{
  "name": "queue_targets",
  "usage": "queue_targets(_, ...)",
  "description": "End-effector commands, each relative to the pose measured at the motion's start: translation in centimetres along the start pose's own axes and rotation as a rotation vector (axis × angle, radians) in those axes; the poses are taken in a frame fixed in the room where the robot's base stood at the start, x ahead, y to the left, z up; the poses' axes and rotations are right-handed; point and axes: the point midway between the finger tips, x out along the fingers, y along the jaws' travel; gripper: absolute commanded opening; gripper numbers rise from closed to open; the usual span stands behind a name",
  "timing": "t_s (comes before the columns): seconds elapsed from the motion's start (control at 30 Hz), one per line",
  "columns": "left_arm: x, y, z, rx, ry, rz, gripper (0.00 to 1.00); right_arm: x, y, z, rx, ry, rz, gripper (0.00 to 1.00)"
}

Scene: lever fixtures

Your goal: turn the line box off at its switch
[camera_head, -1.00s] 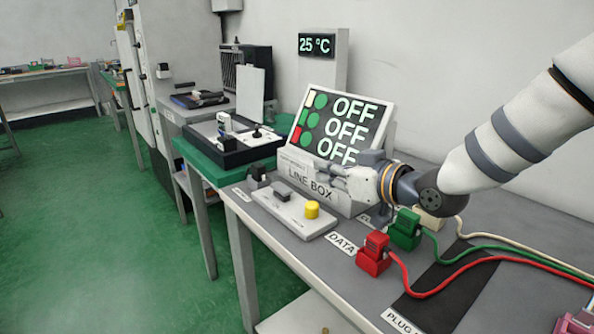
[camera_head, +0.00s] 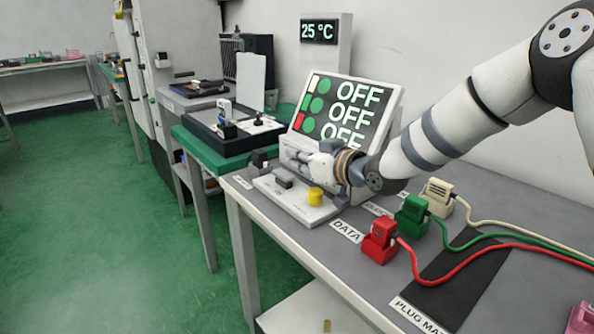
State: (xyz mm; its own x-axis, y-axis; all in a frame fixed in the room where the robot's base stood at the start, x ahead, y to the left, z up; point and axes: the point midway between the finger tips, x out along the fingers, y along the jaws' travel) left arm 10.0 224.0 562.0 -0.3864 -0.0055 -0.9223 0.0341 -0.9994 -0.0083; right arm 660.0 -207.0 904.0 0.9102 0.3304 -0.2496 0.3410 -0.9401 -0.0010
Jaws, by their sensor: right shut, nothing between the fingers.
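A small black fixture (camera_head: 259,160) stands at the panel's left. My right gripper is shut and empty, pointing left above the panel. I cannot tell whether it touches anything. My left gripper is not in view.
Red (camera_head: 380,241), green (camera_head: 411,215) and white (camera_head: 437,196) plugs with cables stand to the right. A dark plug mat (camera_head: 460,285) lies in front of them. A black tray (camera_head: 232,137) sits on the green table at the left.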

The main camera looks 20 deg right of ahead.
Motion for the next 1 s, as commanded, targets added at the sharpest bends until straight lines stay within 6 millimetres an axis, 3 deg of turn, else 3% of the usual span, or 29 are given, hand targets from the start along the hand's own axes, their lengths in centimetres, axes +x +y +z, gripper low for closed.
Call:
queue_targets(0.17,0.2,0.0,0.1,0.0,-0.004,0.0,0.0,0.4,0.0,1.7,0.0,0.004,0.0,0.0)
queue_targets(0.57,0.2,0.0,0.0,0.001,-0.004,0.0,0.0,0.5,0.0,2.0,-0.001,0.006,0.001,0.0)
queue_targets(0.7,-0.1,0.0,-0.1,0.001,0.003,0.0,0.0,0.4,0.0,3.2,-0.002,0.004,0.0,0.0)
queue_targets(1.0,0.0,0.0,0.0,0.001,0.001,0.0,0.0,0.3,0.0,2.3,-0.002,0.008,0.0,0.0)
